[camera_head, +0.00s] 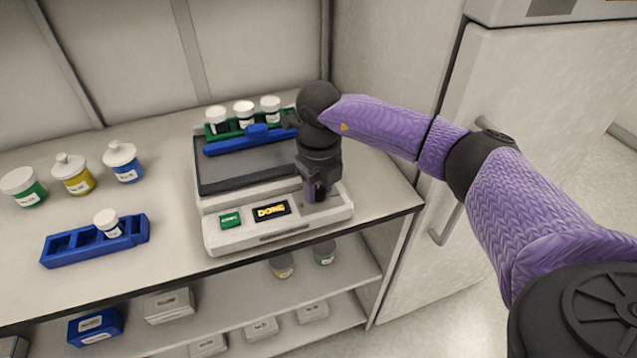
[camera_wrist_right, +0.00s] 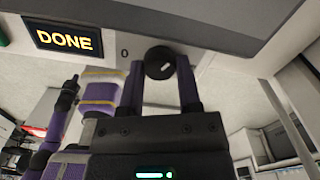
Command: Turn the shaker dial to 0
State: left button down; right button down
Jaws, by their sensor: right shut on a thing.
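The shaker (camera_head: 215,218) stands on the bench, a pale box with a dark platform. Its display (camera_head: 271,211) reads DONE; it also shows in the right wrist view (camera_wrist_right: 64,40). The dial (camera_wrist_right: 159,63) is a dark round knob on the shaker's front, with a short white mark on it. A "0" is printed to the left of the dial. My right gripper (camera_head: 318,194) is at the shaker's right front corner, and its fingers (camera_wrist_right: 161,88) are shut on the dial from both sides. In the head view the gripper hides the dial.
Several jars (camera_head: 73,174) and a blue rack (camera_head: 62,251) stand on the bench (camera_head: 170,285) at left. A tall pale cabinet (camera_head: 520,90) stands at right.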

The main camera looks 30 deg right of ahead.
jog(key=n, duration=0.6)
jog(key=shift+d+n, duration=0.1)
jog(key=shift+n, duration=0.2)
jog(key=n, duration=0.2)
jog(key=shift+n, duration=0.3)
jog(key=n, duration=0.3)
jog(key=shift+w+n, duration=0.1)
jog(key=shift+n, duration=0.2)
jog(key=n, duration=0.3)
jog(key=shift+n+b, duration=0.3)
jog(key=n, duration=0.3)
jog(key=shift+n+b, duration=0.3)
jog(key=n, duration=0.3)
jog(key=shift+w+n, duration=0.1)
jog(key=shift+n, duration=0.2)
pick_arm(q)
jog(key=shift+s+a+f+b, duration=0.35)
jog(key=shift+s+a+f, duration=0.3)
jog(key=shift+f, duration=0.2)
pick_arm(e)
jog(key=shift+n, duration=0.6)
pick_arm(q)
jog(key=shift+s, duration=0.1)
pick_arm(e)
jog(key=shift+n, duration=0.3)
